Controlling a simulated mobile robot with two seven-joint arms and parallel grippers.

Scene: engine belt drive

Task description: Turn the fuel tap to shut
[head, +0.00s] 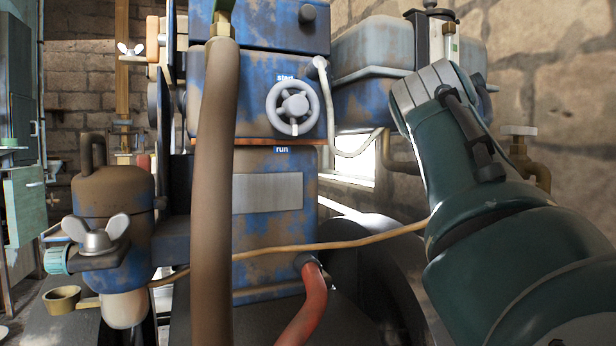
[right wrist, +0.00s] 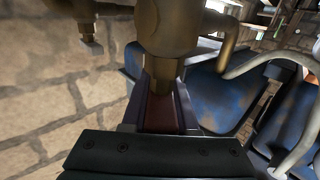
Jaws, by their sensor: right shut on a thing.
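In the right wrist view a brass tap body (right wrist: 168,28) with a short stem fills the upper middle. My right gripper (right wrist: 165,88) is around the lower end of this tap, its two dark fingers on either side of the stem. It is shut on the tap's handle (right wrist: 162,118), which looks dark red and is partly hidden between the fingers. In the head view my right arm reaches up from the lower right towards the grey tank (head: 375,48), and its gripper and the held tap are hidden there. My left gripper is not in view.
The blue, rusty engine block (head: 275,215) with a grey handwheel (head: 294,108) stands in the middle. A thick brown hose (head: 213,190) hangs before it. A brass valve (head: 519,138) on a pipe is behind my right arm. A stone wall (head: 560,70) is close behind.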

